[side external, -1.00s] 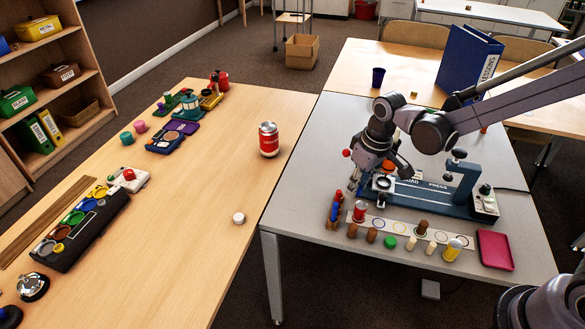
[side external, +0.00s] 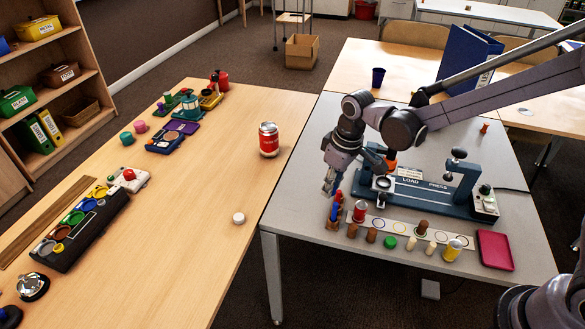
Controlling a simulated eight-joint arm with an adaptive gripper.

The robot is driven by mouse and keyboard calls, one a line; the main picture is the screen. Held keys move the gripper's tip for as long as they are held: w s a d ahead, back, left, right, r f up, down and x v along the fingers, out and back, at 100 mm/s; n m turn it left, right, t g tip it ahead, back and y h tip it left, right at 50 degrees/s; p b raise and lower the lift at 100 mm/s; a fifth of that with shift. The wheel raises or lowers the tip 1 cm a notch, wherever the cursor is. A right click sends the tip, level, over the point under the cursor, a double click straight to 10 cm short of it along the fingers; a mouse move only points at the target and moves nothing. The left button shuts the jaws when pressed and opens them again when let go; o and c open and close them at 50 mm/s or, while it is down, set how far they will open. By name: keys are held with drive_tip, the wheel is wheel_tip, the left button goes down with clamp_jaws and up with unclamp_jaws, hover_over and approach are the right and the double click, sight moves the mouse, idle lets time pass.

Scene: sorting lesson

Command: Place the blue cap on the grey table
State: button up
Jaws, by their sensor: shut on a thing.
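I cannot clearly pick out the blue cap. A dark blue round thing (side external: 10,317) is cut off at the lower left corner.
The load press (side external: 430,195) stands right of my gripper. A strip with several pegs and cans (side external: 400,232) and a red tray (side external: 494,250) lie along the front. A red can (side external: 268,140) and a white disc (side external: 238,218) stand on the wooden table (side external: 200,270).

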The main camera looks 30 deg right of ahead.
drive_tip(key=s+a+f+n+g+y, duration=0.1)
drive_tip(key=a+n, duration=1)
drive_tip(key=a, duration=2.4)
drive_tip(key=shift+s+a+f, duration=0.25)
drive_tip(key=shift+s+f, duration=0.05)
drive_tip(key=shift+s, duration=0.45)
hover_over(162, 328)
drive_tip(key=f, duration=0.7)
drive_tip(key=shift+d, duration=0.25)
drive_tip(key=shift+f, duration=1.8)
drive_tip(key=shift+f, duration=0.2)
